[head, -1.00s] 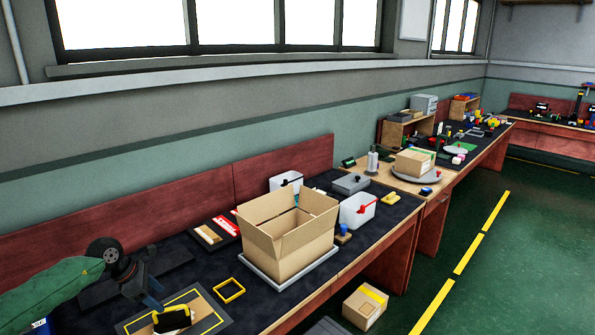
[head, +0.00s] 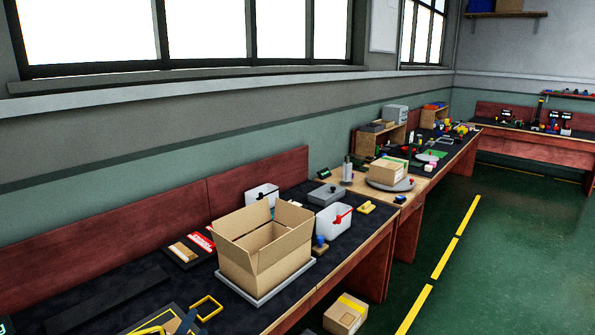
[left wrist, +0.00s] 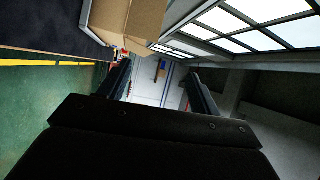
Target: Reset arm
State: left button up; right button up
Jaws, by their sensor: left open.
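Most of the left arm is outside that view. In the left wrist view the two dark fingers of the left gripper (left wrist: 158,88) stand wide apart with nothing between them, so it is open and empty. A cardboard surface (left wrist: 130,18) shows beyond the fingers at the top of that view. My right gripper is not in either view.
An open cardboard box (head: 262,262) stands on the dark workbench. White bins (head: 334,219), a yellow frame (head: 207,307) and a closed carton on a round turntable (head: 390,185) are nearby. Another carton (head: 345,314) sits on the green floor, which is clear at right.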

pick_arm(q)
jog(key=s+a+f+n+g+y, duration=0.1)
jog(key=s+f+n+g+y, duration=0.6)
jog(key=s+f+n, duration=0.6)
jog(key=s+d+f+n+g+h, duration=0.2)
jog(key=s+g, duration=0.2)
jog(key=s, duration=0.5)
jog(key=s+d+f+n+g+h, duration=0.1)
jog(key=s+d+f+n+g, duration=0.15)
jog(key=s+g, duration=0.4)
jog(key=s+d+f, duration=0.1)
jog(key=d+f, duration=0.1)
jog(key=f, duration=0.7)
jog(key=s+d+f+h, duration=0.1)
jog(key=s+d+f, duration=0.1)
jog(key=f, duration=0.6)
jog(key=shift+s+d+f+m, duration=0.15)
jog(key=shift+d+f+m, duration=0.2)
jog(key=shift+d, duration=0.5)
